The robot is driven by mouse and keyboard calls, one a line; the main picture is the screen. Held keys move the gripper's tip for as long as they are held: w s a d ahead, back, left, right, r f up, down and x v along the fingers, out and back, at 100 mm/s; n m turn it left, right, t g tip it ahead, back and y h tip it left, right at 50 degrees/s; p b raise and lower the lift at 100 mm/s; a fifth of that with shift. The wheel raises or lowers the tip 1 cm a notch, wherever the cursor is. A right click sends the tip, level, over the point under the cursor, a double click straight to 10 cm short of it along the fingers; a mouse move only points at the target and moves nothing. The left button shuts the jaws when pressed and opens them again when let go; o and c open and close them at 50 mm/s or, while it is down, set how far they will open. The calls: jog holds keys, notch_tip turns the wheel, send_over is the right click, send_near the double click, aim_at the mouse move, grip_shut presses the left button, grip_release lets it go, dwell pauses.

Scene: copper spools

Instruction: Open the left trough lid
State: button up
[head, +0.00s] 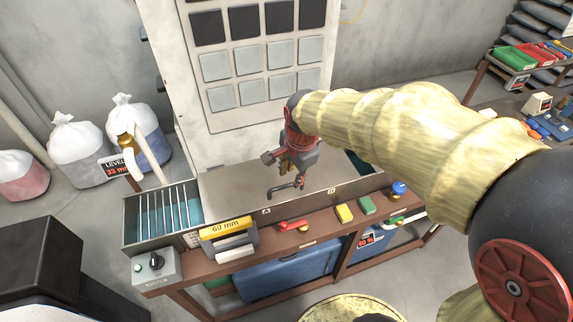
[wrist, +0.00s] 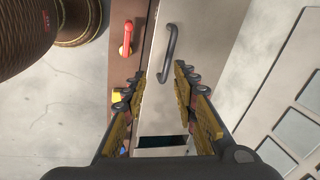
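The grey metal trough lid (head: 232,186) lies flat and closed over the middle of the trough, with a dark bar handle (head: 287,185) on it. In the wrist view, the lid (wrist: 205,35) runs down the picture, and the handle (wrist: 168,52) stands out from it. My gripper (head: 287,168) is above the lid by the handle. In the wrist view, my gripper (wrist: 160,73) is open, its fingers to either side of the handle's near end. I cannot tell whether they touch it. My arm hides part of the trough's right side.
A slatted blue section (head: 165,212) is open at the trough's left end. A panelled wall (head: 262,60) rises behind.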

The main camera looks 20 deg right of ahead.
aim_at(288, 185)
jog(key=w+f+m, duration=0.1)
jog(key=f, duration=0.2)
jog(key=w+f+m, duration=0.1)
jog(key=f, duration=0.1)
jog(key=w+f, duration=0.2)
jog(key=f, duration=0.1)
jog(key=shift+d+f+m+g, duration=0.1)
jog(key=shift+f+m+g, duration=0.2)
jog(key=shift+f+m, duration=0.1)
jog(key=c, duration=0.3)
jog(key=c, duration=0.4)
grip_shut()
